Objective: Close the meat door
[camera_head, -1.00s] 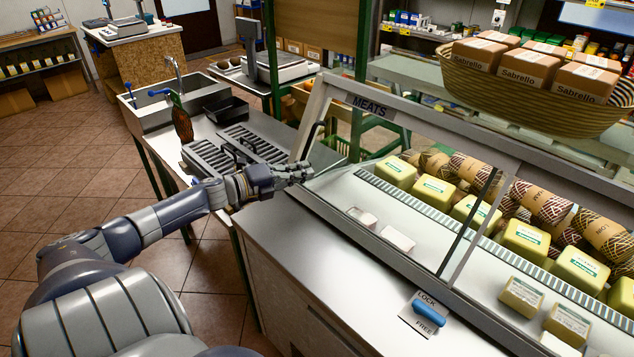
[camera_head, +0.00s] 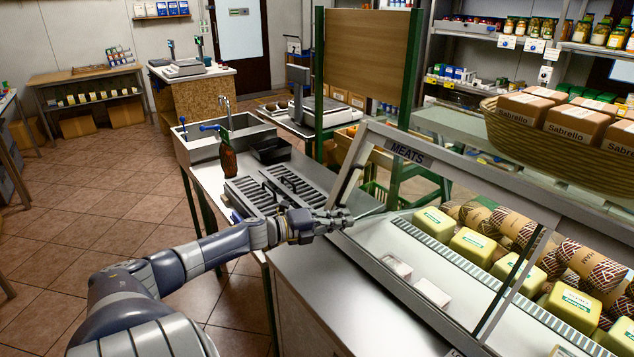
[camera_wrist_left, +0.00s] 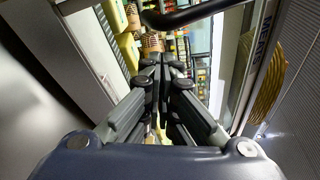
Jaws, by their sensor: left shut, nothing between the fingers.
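The meat case, labelled MEATS (camera_head: 408,153), stands at the right. Its slanted metal frame and glass are in view, with a glass edge (camera_head: 512,285) crossing the front. Yellow packs and patterned rolls lie inside. My left gripper (camera_head: 338,218) is shut and empty at the left front corner of the case, by the foot of the slanted frame post (camera_head: 347,178). In the left wrist view its fingers (camera_wrist_left: 160,75) are together, and a black curved bar (camera_wrist_left: 195,14) lies beyond them, apparently apart. Whether the fingers touch the frame cannot be told. My right gripper is out of view.
A counter with black trays (camera_head: 255,195), a brown bottle (camera_head: 227,158) and a sink (camera_head: 200,145) stands left of the case. A basket of Sabrello boxes (camera_head: 500,135) hangs over the case at right. The tiled floor (camera_head: 120,220) at left is clear.

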